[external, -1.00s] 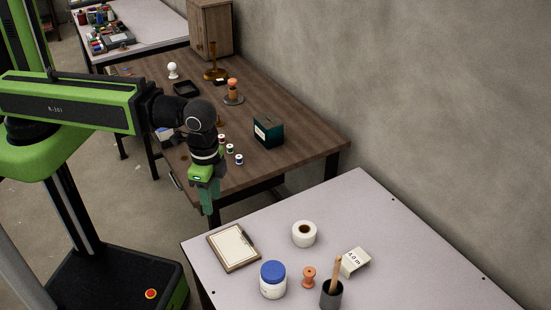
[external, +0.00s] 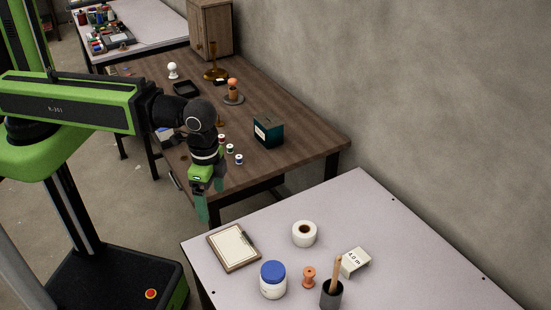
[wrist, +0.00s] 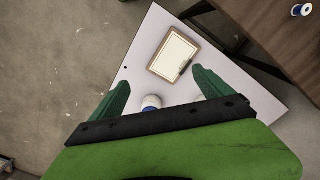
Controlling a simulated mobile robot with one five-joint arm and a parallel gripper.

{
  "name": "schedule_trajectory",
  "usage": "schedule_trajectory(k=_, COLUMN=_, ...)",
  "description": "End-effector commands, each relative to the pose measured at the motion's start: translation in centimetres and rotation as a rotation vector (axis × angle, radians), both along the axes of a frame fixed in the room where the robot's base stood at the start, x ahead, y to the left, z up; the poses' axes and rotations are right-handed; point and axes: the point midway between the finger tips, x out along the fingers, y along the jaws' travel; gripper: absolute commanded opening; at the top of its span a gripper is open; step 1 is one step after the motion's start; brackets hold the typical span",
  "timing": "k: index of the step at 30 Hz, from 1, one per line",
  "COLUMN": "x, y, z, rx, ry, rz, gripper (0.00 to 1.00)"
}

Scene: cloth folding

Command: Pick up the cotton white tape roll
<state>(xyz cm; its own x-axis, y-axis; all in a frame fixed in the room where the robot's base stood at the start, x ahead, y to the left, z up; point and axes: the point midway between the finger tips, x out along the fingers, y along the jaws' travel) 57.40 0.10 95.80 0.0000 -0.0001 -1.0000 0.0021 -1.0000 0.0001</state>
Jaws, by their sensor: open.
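The white tape roll (external: 304,234) lies flat on the pale table (external: 400,225), with its brown core facing up. My gripper (external: 206,205) hangs pointing down in front of the wooden table's near edge, left of the pale table and well apart from the roll. In the wrist view my gripper's two green fingers (wrist: 160,88) stand wide apart with nothing between them at their tips.
A clipboard (external: 234,247), a blue-lidded jar (external: 273,280), an orange spool (external: 309,277), a white block (external: 354,262) and a dark cup with a stick (external: 331,293) stand around the roll. The pale table's right side is clear. Small spools (external: 230,149) sit on the wooden table.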

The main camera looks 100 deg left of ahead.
Motion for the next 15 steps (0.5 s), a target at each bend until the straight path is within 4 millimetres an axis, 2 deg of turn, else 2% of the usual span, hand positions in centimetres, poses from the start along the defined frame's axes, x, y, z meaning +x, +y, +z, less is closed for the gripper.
schedule_trajectory(k=5, x=0.0, y=0.0, z=0.0, rx=0.0, ry=0.0, rz=0.011, gripper=0.9)
schedule_trajectory(k=8, x=0.0, y=0.0, z=0.0, rx=0.0, ry=0.0, rz=0.128, gripper=0.9)
schedule_trajectory(k=11, x=0.5, y=0.0, z=0.0, rx=0.0, ry=0.0, rz=0.41, gripper=0.9)
schedule_trajectory(k=15, x=4.6, y=0.1, z=-0.1, rx=0.0, ry=0.0, rz=0.945, gripper=0.9)
